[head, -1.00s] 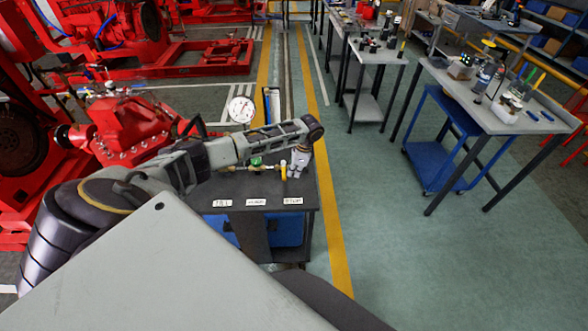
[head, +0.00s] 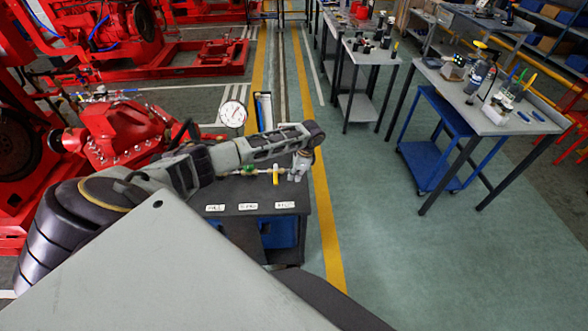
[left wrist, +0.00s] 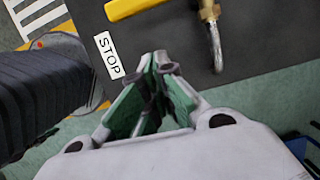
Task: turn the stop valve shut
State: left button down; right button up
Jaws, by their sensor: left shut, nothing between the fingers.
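The stop valve's yellow lever (head: 276,175) stands on the pipe line over the dark bench (head: 225,192). In the head view it lies across the pipe, toward the bench's front edge. In the left wrist view the yellow lever (left wrist: 135,8) is cut by the top edge, above a STOP label (left wrist: 108,54). My left gripper (head: 299,174) is just right of the lever, pointing down, apart from it. In the left wrist view my left gripper (left wrist: 163,66) has its fingertips together and empty, over bare bench top. My right gripper is not in view.
A green handle (head: 221,170) sits on the same pipe, left of the lever. A round gauge (head: 233,114) and red pump (head: 125,133) stand behind. A brass fitting (left wrist: 208,10) with a bent metal end is near my gripper. Open floor (head: 390,250) lies to the right.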

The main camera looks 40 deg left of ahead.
pick_arm(q)
jog(key=b+v, duration=0.1)
jog(key=v, duration=0.9)
jog(key=shift+b, duration=0.3)
jog(key=shift+d, duration=0.1)
